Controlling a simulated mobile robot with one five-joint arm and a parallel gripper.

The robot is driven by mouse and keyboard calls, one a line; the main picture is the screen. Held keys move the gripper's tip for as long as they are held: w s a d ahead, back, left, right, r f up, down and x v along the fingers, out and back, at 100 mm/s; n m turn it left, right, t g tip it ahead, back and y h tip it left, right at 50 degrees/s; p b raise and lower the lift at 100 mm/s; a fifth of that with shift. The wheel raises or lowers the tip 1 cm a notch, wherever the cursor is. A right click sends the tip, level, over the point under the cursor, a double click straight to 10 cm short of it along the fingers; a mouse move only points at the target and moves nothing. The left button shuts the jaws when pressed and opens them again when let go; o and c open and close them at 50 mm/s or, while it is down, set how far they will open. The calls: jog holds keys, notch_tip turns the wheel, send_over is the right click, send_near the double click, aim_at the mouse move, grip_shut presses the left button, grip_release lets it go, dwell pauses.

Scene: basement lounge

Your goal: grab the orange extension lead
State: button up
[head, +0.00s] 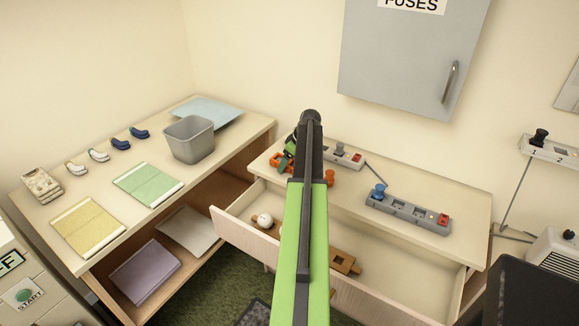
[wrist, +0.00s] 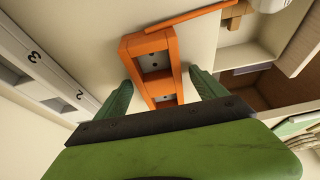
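The orange extension lead lies on the cabinet top; in the head view my arm hides its middle, with orange parts (head: 281,161) showing on both sides. In the wrist view the lead (wrist: 150,62) is an orange block with grey socket faces, slanting up between my fingers. An orange cord runs from its far end to the upper right. My gripper (wrist: 161,90) is open, one green finger on each side of the lead's near end, with gaps visible. In the head view a green finger of my gripper (head: 288,152) shows left of my arm.
A grey socket strip with a blue plug (head: 407,212) lies to the right; another grey strip (head: 345,156) lies close behind the lead. Below, an open drawer (head: 385,285) holds a white ball (head: 264,221) and a wooden piece (head: 345,262). A grey fuse cabinet (head: 410,60) hangs above.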

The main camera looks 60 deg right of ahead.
grip_shut()
dwell(0.3)
jog(key=shift+r+p, duration=0.65)
notch_tip(320, 180, up, 4)
jog(key=p, duration=0.4)
jog(key=s+d+r+p, duration=0.3)
jog(key=s+r+p, duration=0.2)
jog(key=s, duration=0.6)
jog(key=shift+s+r+p, duration=0.15)
jog(key=shift+r+p, duration=0.2)
